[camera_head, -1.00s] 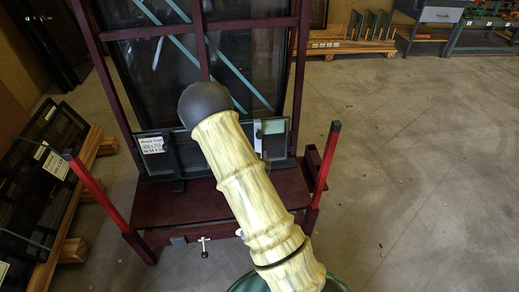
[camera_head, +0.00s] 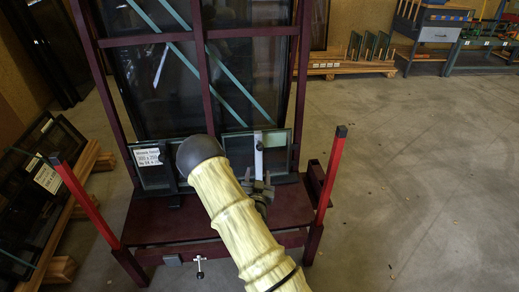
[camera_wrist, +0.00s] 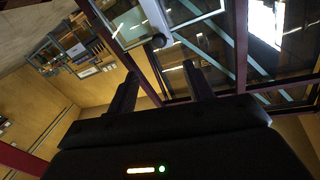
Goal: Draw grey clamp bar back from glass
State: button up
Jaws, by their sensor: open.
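A small framed glass pane (camera_head: 281,148) stands upright low on the dark red rack. A light grey upright bar (camera_head: 258,162) with a dark round knob is at the pane's right half. In the wrist view the bar (camera_wrist: 153,14) and its knob (camera_wrist: 158,41) are just beyond my fingertips. My gripper (camera_head: 257,181) is in front of the pane's lower right part, close below the knob. In the wrist view my gripper (camera_wrist: 160,72) has its two fingers apart with nothing between them. My arm hides the middle of the pane.
The dark red rack (camera_head: 150,226) has a red post on the left (camera_head: 85,200) and on the right (camera_head: 331,170). Larger glass panes lean behind. Dark panels on wooden pallets stand at left. The floor (camera_head: 420,190) at right is clear.

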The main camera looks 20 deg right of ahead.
aim_at(260, 150)
jog(key=b+x, duration=0.4)
jog(key=x, duration=1)
jog(key=shift+w+d+f, duration=0.1)
jog(key=shift+d, duration=0.05)
jog(key=shift+w+d, duration=0.3)
jog(key=shift+w, duration=0.2)
grip_shut()
jog(key=shift+s, duration=0.1)
